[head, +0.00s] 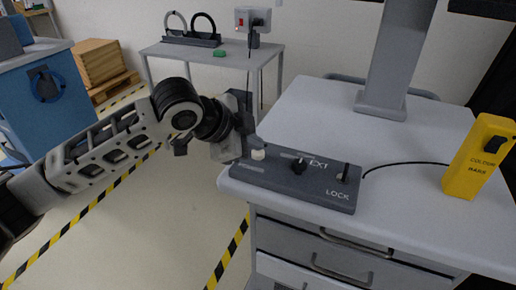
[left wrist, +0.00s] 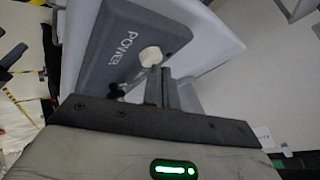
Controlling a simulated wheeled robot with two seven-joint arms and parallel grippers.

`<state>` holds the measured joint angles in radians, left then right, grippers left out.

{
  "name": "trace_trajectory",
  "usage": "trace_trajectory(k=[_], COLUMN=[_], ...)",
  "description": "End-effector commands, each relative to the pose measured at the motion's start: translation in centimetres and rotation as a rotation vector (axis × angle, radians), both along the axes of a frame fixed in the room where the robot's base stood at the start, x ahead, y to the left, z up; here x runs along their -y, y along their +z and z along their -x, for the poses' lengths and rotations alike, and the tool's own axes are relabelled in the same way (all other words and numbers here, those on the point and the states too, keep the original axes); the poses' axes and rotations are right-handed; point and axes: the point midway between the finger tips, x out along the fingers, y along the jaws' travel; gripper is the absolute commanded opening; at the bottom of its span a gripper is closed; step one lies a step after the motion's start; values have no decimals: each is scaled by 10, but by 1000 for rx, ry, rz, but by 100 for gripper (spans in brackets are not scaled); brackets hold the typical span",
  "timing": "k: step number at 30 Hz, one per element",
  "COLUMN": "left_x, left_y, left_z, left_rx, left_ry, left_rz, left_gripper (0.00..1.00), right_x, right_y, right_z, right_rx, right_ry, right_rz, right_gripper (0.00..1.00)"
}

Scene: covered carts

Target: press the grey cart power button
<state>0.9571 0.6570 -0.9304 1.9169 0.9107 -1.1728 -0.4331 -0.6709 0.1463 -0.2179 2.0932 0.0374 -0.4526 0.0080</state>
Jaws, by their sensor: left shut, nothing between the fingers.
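The grey cart (head: 310,125) stands at the right, with a dark grey control panel (head: 290,185) along its front left edge. The power button (head: 258,154) is a small cream-white knob at the panel's left end. In the left wrist view the same button (left wrist: 151,56) sits beside the word POWER. My left gripper (head: 247,140) is shut and empty, close to the button. In the left wrist view its fingertips (left wrist: 160,80) lie just beside the button's lower edge; I cannot tell whether they touch it. My right gripper is not in view.
The panel also has a black knob (head: 298,166) and a toggle switch (head: 345,173) near LOCK. A yellow box (head: 478,155) with a cable stands at the right. A grey post (head: 393,60) rises from the cart. A side table (head: 160,48) stands behind.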

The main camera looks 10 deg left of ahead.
Motion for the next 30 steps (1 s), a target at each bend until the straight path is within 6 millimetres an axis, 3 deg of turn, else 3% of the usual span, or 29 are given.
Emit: trace_trajectory(k=[5, 7, 17, 30], left_x=[0, 0, 1, 1], left_y=[0, 16, 49, 61], left_z=[0, 0, 0, 0], left_rx=[1, 1, 0, 1], left_ry=[0, 0, -1, -1], left_rz=[1, 1, 2, 2], left_gripper=[0, 0, 0, 0], right_x=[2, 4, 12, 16], right_y=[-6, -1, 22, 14], right_z=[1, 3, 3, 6], right_rx=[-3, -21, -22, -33], right_ry=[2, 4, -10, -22], right_rz=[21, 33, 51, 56], right_gripper=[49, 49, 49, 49])
